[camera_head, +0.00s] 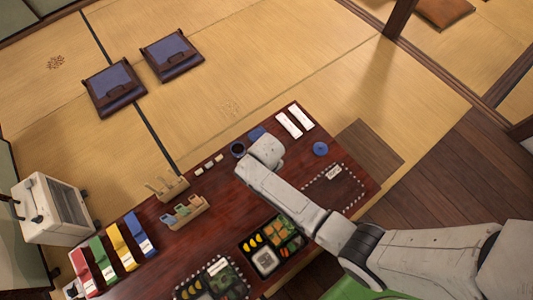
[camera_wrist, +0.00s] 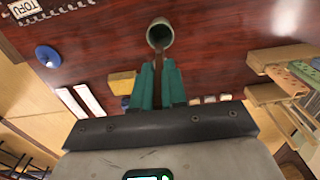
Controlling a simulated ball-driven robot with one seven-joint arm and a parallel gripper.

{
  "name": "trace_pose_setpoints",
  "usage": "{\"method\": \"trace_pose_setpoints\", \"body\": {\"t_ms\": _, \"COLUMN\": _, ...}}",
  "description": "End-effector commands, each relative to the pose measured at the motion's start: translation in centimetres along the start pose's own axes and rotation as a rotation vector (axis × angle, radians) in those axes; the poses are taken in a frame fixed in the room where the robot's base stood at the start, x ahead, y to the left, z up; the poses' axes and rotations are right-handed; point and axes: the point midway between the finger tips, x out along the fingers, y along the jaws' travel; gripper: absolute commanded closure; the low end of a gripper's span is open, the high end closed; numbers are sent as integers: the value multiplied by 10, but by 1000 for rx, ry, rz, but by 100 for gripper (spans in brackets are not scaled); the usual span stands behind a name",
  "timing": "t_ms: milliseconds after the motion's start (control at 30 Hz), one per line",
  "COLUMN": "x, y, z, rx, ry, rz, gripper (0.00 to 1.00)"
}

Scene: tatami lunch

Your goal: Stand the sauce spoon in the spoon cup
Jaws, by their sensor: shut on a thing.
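My gripper (camera_wrist: 158,70) has teal fingers shut on a thin brown spoon (camera_wrist: 158,62) in the wrist view. The spoon reaches from between the fingertips toward a round grey-green cup (camera_wrist: 168,27), whose dark opening faces the camera. Its far end overlaps the cup's near side in the picture; I cannot tell whether it is inside the opening. The fingers and spoon are hidden there.
The dark red table (camera_head: 232,205) holds a blue disc (camera_head: 320,148), white strips (camera_head: 289,124), small pale blocks (camera_head: 209,165), a wooden rack (camera_head: 183,213) and food trays (camera_head: 270,262). A yellow block (camera_wrist: 122,82) lies left of the fingers. Dark tabletop around the cup is fairly clear.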

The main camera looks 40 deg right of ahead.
Motion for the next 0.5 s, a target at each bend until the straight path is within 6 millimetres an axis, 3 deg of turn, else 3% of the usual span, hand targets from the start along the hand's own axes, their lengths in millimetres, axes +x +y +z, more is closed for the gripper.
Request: {"method": "trace_pose_setpoints", "body": {"t_ms": 500, "x": 41, "y": 0, "z": 0, "rx": 0, "ry": 0, "rz": 0, "gripper": 100}}
